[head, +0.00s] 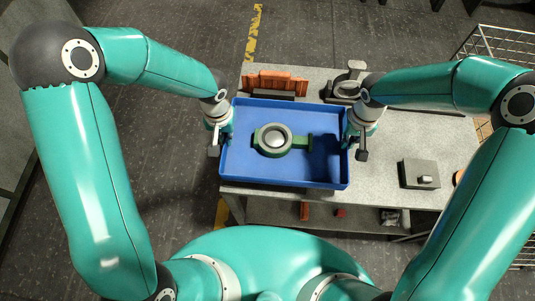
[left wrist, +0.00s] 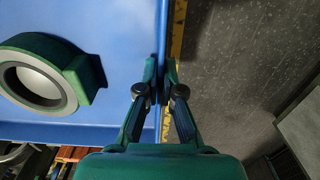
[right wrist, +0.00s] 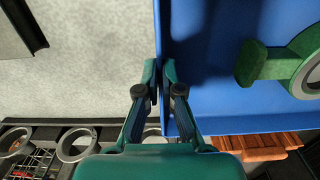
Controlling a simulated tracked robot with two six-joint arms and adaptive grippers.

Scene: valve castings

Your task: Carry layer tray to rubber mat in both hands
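The layer tray (head: 235,172) is a blue, shallow, walled tray over the left part of the grey table. A green valve casting (head: 272,140) with a pale round bore lies inside it. My left gripper (head: 216,140) is at the tray's left wall; in the left wrist view its fingers (left wrist: 160,75) close on either side of that wall. My right gripper (head: 360,140) is at the right wall; in the right wrist view its fingers (right wrist: 160,75) pinch that wall. I cannot tell whether the tray touches the table. I cannot make out the rubber mat.
Rust-red castings (head: 275,83) stand behind the tray on the table (head: 400,150). A grey ring-shaped part (head: 347,87) stands at the back. A grey block with a knob (head: 418,173) sits at the right. Table surface between tray and block is clear. A wire rack (head: 495,45) stands far right.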

